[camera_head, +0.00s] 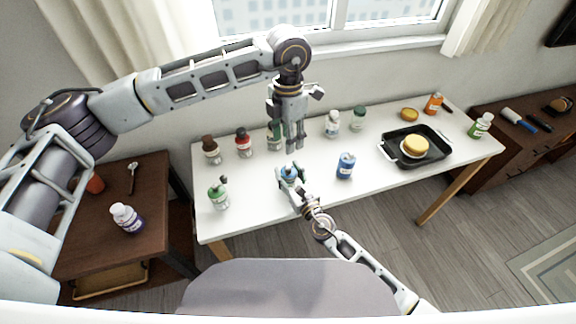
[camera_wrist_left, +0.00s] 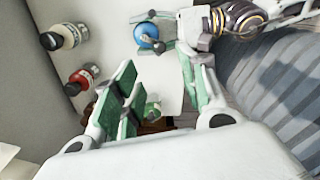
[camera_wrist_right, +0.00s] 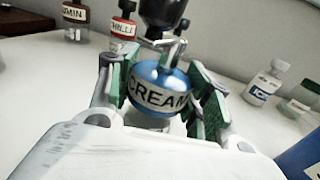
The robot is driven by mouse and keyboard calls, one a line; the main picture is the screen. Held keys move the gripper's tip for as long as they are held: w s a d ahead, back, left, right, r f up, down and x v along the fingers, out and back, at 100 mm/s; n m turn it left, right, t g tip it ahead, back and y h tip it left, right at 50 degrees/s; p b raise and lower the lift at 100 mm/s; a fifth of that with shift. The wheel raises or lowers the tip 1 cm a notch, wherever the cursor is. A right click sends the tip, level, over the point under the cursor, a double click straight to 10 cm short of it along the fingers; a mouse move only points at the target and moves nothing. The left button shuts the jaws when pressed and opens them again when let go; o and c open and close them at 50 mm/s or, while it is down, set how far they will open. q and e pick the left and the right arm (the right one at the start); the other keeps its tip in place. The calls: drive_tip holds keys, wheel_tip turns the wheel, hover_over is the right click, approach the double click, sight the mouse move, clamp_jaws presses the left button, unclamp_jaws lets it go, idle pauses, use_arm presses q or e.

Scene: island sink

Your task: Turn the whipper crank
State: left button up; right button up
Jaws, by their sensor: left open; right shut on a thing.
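The whipper is a blue ball-shaped body (camera_head: 289,175) labelled CREAM, with a metal crank (camera_wrist_right: 172,46) on top. It stands on the white table near its front edge. My right gripper (camera_head: 290,189) is shut on the whipper body; in the right wrist view its green pads press both sides of the ball (camera_wrist_right: 158,88). My left gripper (camera_head: 296,145) points down, open and empty, above and behind the whipper. In the left wrist view the whipper (camera_wrist_left: 147,34) shows at the top, beyond the open fingers (camera_wrist_left: 165,88). The whipper's base is mostly hidden.
A green bottle (camera_head: 218,197) stands left of the whipper, a blue can (camera_head: 346,166) right. A black tray (camera_head: 390,150) is farther right. The front-right tabletop is clear.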

sight(288, 168)
use_arm(q)
drive_tip(key=shift+f, duration=0.2)
drive_tip(key=shift+f, duration=5.85)
drive_tip(key=shift+c, duration=0.2)
clamp_jaws()
